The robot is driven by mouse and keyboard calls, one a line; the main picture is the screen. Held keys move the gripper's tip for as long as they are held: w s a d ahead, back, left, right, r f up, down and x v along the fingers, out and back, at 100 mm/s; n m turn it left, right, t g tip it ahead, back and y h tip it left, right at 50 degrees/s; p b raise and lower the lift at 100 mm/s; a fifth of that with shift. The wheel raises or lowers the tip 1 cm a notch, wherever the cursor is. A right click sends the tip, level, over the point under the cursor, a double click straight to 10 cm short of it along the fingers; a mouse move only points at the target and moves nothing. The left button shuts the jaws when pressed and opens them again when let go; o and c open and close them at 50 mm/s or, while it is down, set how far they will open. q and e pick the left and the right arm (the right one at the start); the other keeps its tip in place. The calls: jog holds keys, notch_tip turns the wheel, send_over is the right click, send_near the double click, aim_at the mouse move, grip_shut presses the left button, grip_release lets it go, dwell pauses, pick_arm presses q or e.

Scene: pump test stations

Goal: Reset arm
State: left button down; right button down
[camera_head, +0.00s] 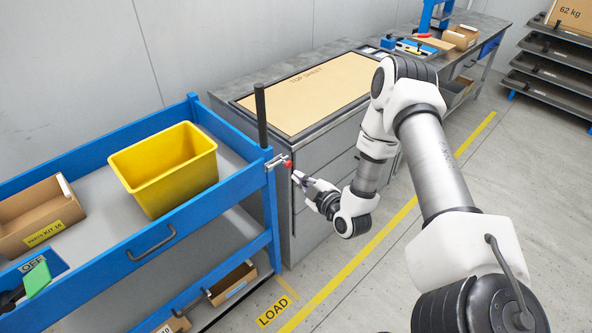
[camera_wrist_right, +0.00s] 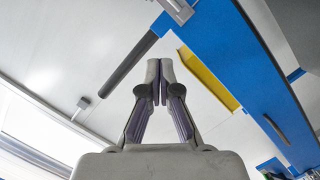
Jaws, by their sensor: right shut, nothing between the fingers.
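My right arm comes in from the right in the head view and bends down toward the cart's corner. My right gripper (camera_head: 298,177) is shut and empty, close to the cart's right corner post, just below a small red-tipped fitting (camera_head: 287,163). I cannot tell whether it touches the fitting. In the right wrist view the gripper's fingers (camera_wrist_right: 160,70) meet at the tips with nothing between them. My left gripper is not in view.
A blue cart (camera_head: 190,212) holds a yellow bin (camera_head: 165,170) and a cardboard box (camera_head: 38,214). A black upright post (camera_head: 261,115) stands at its corner. Behind is a cabinet with a tan top sheet (camera_head: 310,92). Grey floor with yellow lines (camera_head: 350,266) lies open below the arm.

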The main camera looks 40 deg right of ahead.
jog(key=s+a+f+n+g+y+b, duration=0.1)
jog(key=s+a+f+g+y, duration=0.2)
jog(key=a+f, duration=0.4)
jog(key=s+a+f+g+y+b, duration=0.1)
jog(key=s+a+f+g, duration=0.4)
jog(key=a, duration=0.5)
jog(key=s+f+m+g+h, duration=0.1)
jog(key=s+m+g, duration=0.3)
jog(key=s, duration=0.6)
jog(key=s+f+m+g+h, duration=0.1)
jog(key=s+f+m+g, duration=0.3)
jog(key=s, duration=0.6)
jog(key=shift+m, duration=0.9)
jog(key=shift+a+h, duration=0.1)
jog(key=shift+h, duration=0.2)
